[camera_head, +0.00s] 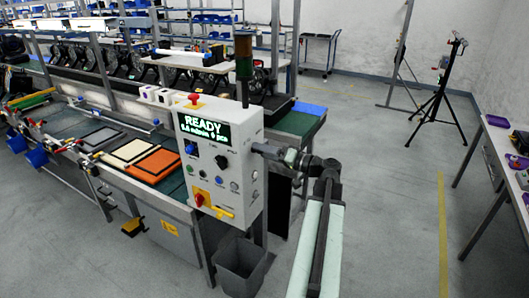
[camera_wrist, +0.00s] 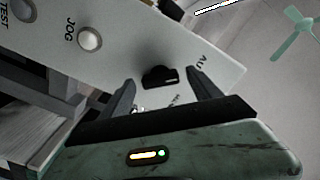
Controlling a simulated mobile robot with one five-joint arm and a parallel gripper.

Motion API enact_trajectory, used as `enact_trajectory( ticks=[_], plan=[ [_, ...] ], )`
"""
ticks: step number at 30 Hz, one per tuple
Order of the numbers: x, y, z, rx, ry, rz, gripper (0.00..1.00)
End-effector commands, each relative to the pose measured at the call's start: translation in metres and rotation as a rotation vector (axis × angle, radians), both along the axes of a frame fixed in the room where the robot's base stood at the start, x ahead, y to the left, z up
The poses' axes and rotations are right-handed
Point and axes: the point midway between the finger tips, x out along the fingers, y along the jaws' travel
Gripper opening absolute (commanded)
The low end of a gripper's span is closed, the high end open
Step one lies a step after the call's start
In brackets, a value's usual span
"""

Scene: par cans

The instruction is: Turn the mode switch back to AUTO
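The mode switch (camera_wrist: 160,77) is a small black knob on a pale panel face in the wrist view. Lettering starting "AU" (camera_wrist: 203,60) is beside it, partly cut off by a finger; a second small label below it is hard to read. My gripper (camera_wrist: 164,82) is open, one finger either side of the knob with gaps between. Whether the fingertips reach around the knob in depth, and where it points, I cannot tell. In the head view my gripper (camera_head: 262,149) is at the right side of the control box (camera_head: 210,135), whose screen reads READY.
JOG (camera_wrist: 90,38) and TEST (camera_wrist: 22,10) buttons share the switch's face. The box front carries a red and yellow switch (camera_head: 208,203) and several buttons. A grey bin (camera_head: 240,268) stands below. A tripod (camera_head: 437,110) and open floor lie to the right.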

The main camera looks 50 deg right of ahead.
Motion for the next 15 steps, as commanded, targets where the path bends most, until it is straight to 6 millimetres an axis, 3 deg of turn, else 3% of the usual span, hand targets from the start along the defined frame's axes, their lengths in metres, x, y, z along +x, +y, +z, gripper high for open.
enact_trajectory(
  ticks=[5, 15],
  plan=[
    [-0.003, -0.001, 0.0, 0.001, 0.0, -0.001, 0.73],
    [-0.062, -0.016, 0.0, 0.0, -0.001, -0.002, 0.73]
  ],
)
